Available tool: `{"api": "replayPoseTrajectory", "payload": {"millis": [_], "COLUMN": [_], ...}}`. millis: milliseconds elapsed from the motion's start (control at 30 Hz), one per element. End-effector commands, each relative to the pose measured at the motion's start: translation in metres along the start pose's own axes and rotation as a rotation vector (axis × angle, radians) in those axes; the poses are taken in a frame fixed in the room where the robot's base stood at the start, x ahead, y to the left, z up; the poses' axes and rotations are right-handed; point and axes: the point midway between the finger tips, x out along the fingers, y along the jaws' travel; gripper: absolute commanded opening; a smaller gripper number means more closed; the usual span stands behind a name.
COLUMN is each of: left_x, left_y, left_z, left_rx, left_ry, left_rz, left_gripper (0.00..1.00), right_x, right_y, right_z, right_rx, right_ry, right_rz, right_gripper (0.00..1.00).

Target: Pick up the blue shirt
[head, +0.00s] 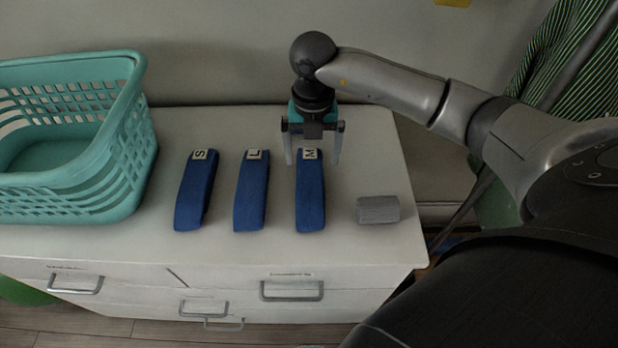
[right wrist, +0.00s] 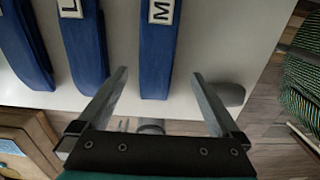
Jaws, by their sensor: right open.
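Three folded blue shirts lie in a row on the white dresser top, tagged S (head: 193,195), L (head: 250,197) and M (head: 310,200). My right gripper (head: 313,160) is open and empty, pointing down over the tagged far end of the M shirt. In the right wrist view the M shirt (right wrist: 157,58) lies beyond and between the open fingers (right wrist: 160,82). The L shirt (right wrist: 83,50) and part of the S shirt (right wrist: 22,45) lie to its left there. I cannot tell whether the fingers touch the M shirt. My left gripper is not in view.
A teal basket (head: 143,150) stands at the left of the white dresser (head: 220,252). A small grey block (head: 377,209) lies right of the M shirt. A wall is close behind the dresser. Green striped cloth (head: 560,45) hangs at the right.

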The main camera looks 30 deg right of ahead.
Motion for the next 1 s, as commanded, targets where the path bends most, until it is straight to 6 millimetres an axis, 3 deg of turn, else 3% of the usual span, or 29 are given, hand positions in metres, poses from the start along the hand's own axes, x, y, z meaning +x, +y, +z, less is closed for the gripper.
{"api": "replayPoseTrajectory", "payload": {"millis": [100,400,700,1000], "left_x": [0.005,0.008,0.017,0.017], "left_y": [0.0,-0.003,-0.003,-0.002], "left_z": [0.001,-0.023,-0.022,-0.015], "left_rx": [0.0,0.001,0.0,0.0], "left_ry": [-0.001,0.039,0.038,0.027], "left_rz": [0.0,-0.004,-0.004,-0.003], "left_gripper": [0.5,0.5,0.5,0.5], "right_x": [0.024,0.048,0.089,0.092], "right_y": [0.001,0.002,0.004,0.004], "right_z": [-0.001,-0.001,-0.001,0.0], "right_rx": [0.0,-0.001,-0.002,-0.002], "right_ry": [0.003,0.002,0.002,0.001], "right_rz": [0.0,0.002,0.002,0.002], "right_gripper": [1.0,1.0,1.0,0.99]}}
